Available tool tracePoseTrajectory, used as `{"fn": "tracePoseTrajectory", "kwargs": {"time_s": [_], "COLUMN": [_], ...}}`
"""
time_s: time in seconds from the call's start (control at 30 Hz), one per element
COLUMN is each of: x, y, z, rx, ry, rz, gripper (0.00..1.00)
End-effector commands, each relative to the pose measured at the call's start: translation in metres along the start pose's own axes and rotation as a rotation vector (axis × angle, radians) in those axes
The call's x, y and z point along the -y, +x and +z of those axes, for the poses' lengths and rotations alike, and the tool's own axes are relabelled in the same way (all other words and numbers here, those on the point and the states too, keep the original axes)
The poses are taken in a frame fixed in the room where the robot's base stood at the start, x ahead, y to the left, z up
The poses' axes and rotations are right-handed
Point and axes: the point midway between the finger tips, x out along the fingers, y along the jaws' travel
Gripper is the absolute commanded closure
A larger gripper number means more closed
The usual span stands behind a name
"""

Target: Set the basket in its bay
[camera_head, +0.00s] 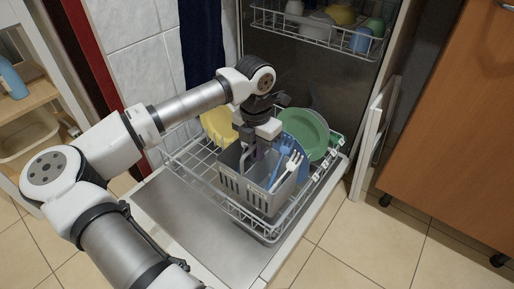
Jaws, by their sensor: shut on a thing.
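The grey cutlery basket (238,190) is at the front of the lower dishwasher rack (201,163), among the rack's wires. It looks roughly upright and holds blue and white forks (290,168). My gripper (258,147) points down from above and is shut on the basket's upright handle. The fingertips are partly hidden by the gripper body. I cannot tell whether the basket's base touches the rack floor. The bay itself is hidden behind the basket.
Green plates (304,132) and yellow dishes (217,126) stand in the rack behind the basket. The upper rack (318,33) holds cups and bowls. The open dishwasher door (190,222) lies under the rack. A wooden cabinet (450,120) stands at right, with clear tiled floor before it.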

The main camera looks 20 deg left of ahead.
Motion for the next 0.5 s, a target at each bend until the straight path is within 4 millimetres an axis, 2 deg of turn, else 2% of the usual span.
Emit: {"fn": "tracePoseTrajectory", "kwargs": {"time_s": [0.03,0.2,0.5], "x": [0.0,-0.001,-0.001], "y": [0.008,0.025,0.041], "z": [0.0,0.0,0.0], "rx": [0.0,0.0,0.001], "ry": [0.0,0.0,0.0], "rz": [0.001,0.001,0.001], "gripper": [1.0,1.0,1.0]}}
